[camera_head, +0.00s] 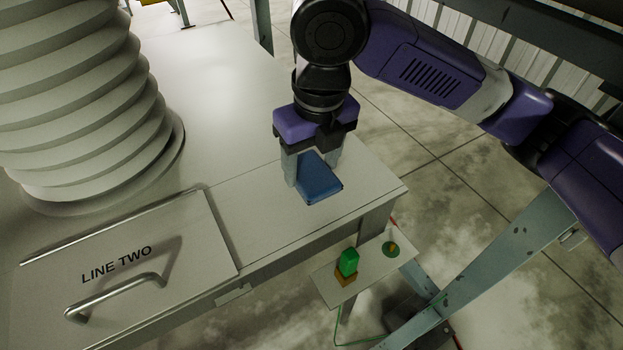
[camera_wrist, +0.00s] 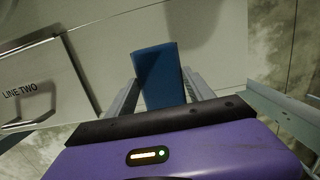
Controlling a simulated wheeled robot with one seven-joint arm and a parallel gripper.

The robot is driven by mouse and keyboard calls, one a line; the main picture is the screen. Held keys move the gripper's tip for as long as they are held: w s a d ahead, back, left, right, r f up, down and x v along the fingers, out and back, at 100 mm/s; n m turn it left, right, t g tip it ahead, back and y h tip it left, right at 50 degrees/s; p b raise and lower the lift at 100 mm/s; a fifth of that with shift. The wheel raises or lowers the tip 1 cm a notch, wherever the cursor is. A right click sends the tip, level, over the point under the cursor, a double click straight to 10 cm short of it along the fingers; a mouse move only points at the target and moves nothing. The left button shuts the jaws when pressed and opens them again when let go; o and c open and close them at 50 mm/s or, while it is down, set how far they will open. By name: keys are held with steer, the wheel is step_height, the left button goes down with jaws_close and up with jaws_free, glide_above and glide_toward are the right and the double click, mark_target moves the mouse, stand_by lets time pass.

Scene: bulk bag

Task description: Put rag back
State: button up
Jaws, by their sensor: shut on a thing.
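The rag is a blue, flat, folded-looking piece (camera_head: 318,180) at the right end of the pale table top in the head view. My gripper (camera_head: 312,168) points down over that end of the table, its two grey fingers on either side of the rag. It is shut on the rag. In the wrist view the rag (camera_wrist: 160,75) stretches out ahead between the fingers (camera_wrist: 160,92). I cannot tell whether the rag's lower edge touches the table top.
A "LINE TWO" hatch (camera_head: 130,265) with a bar handle lies at the front left. A large ribbed white bellows (camera_head: 80,100) stands behind it.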

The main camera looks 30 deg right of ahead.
mark_target(312, 183)
steer(key=shift+f, duration=2.45)
steer(key=o, duration=1.2)
steer(key=r, duration=0.4)
steer(key=s+r, duration=0.1)
steer(key=r, duration=0.3)
steer(key=r+b, duration=0.1)
steer(key=r, duration=0.3)
steer(key=shift+s, duration=0.25)
